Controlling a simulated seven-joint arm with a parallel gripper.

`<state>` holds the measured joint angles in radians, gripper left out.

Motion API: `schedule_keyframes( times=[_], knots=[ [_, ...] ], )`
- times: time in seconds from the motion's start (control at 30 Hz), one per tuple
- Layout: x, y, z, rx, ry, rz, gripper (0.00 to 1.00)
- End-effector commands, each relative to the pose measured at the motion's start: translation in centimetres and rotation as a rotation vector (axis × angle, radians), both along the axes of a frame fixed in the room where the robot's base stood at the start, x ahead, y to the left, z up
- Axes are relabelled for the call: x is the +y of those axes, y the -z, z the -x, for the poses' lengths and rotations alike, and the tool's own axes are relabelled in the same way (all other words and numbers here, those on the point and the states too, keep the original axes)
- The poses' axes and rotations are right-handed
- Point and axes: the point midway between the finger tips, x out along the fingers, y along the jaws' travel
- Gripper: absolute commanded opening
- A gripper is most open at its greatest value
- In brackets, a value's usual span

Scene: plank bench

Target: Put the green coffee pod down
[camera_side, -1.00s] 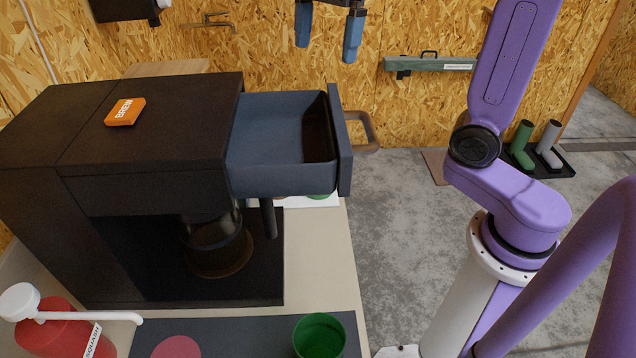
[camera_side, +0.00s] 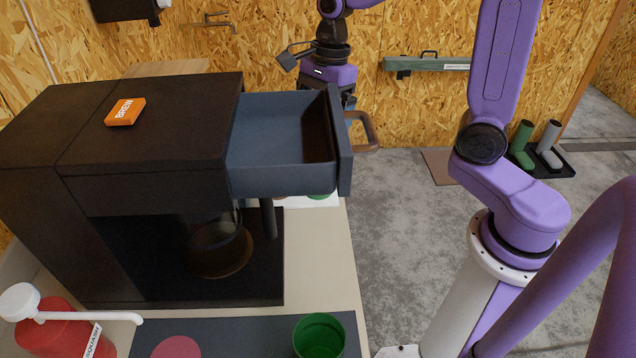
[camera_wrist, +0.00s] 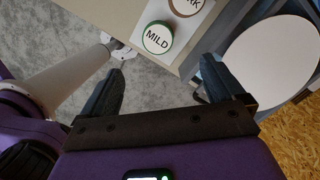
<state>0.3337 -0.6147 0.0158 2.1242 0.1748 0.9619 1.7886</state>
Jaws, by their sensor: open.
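A round green-rimmed piece with a white top reading MILD (camera_wrist: 158,37) lies on a white card on the bench in the wrist view; it looks like the green coffee pod. In the side view only a sliver of green (camera_side: 318,196) shows below the open drawer. My gripper (camera_wrist: 165,82) is open, with nothing between its fingers; the MILD piece appears beyond and between the fingertips. In the side view my gripper is behind the drawer, which hides its fingertips.
The dark coffee machine (camera_side: 150,130) has its blue-grey drawer (camera_side: 280,180) pulled out. A green cup (camera_side: 320,337) and a red bottle (camera_side: 62,325) stand in front. A large pale disc (camera_wrist: 270,60) is right of my fingers in the wrist view.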

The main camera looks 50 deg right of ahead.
Motion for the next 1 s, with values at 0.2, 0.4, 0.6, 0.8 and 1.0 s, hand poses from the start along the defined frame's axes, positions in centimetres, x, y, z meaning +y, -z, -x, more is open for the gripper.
schedule_keyframes(
  times=[0.2,0.4,0.6,0.8,1.0],
  knots=[
    [0.6,4.3,0.1,0.007,-0.001,0.003,0.95],
    [1.0,7.3,0.1,0.004,0.000,0.002,0.95],
    [1.2,8.4,0.1,0.001,0.000,0.001,0.95],
    [1.2,10.5,0.5,0.006,-0.001,0.003,0.95],
    [1.4,12.8,0.6,0.003,0.000,0.001,0.95]
  ],
)
